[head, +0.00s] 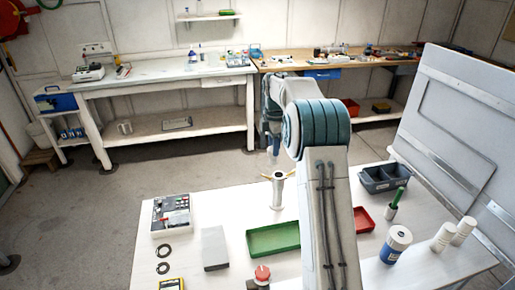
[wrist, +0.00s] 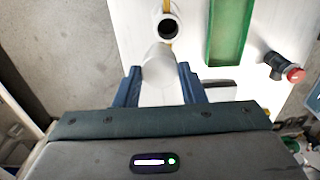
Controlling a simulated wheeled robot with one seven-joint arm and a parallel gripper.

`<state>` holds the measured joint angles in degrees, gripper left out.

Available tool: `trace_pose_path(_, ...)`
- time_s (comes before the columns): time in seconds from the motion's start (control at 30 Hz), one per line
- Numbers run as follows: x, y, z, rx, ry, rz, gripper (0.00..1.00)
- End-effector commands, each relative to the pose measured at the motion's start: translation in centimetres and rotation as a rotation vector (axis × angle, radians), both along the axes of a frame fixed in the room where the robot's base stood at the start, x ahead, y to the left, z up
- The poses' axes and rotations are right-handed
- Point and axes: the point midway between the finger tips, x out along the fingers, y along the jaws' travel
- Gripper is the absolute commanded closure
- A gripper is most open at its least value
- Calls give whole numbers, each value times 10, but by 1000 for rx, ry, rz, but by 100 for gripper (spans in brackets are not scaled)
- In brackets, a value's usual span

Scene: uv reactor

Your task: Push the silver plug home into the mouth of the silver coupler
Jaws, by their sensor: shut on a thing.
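The silver coupler (head: 277,191) stands upright on the white table in the head view, with yellow parts beside its top. In the wrist view the coupler (wrist: 169,12) shows its round dark mouth facing the camera, and the mouth looks empty. My gripper (wrist: 158,74) is shut on the silver plug (wrist: 160,80), a pale cylinder between the two blue fingers. The plug's far end appears just short of the mouth in the wrist view, apart from it. In the head view my gripper (head: 273,149) hangs above the coupler; the arm partly hides it.
A green tray (head: 273,251) and a grey block (head: 215,248) lie in front of the coupler. A red-topped button (head: 262,273) is nearer. A red tray (head: 363,219), a dark bin (head: 386,187) and bottles stand to the right. The table around the coupler's base is clear.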

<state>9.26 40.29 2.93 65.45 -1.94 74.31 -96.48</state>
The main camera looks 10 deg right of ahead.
Motion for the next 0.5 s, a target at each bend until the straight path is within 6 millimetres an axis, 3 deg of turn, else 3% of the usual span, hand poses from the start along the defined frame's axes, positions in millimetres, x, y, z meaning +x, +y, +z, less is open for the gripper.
trace_pose_path(0.03,-5,-7,14,0,0,-2,86)
trace_pose_path(0.13,-12,-15,23,0,0,0,86)
trace_pose_path(0.5,-15,-20,25,0,0,1,86)
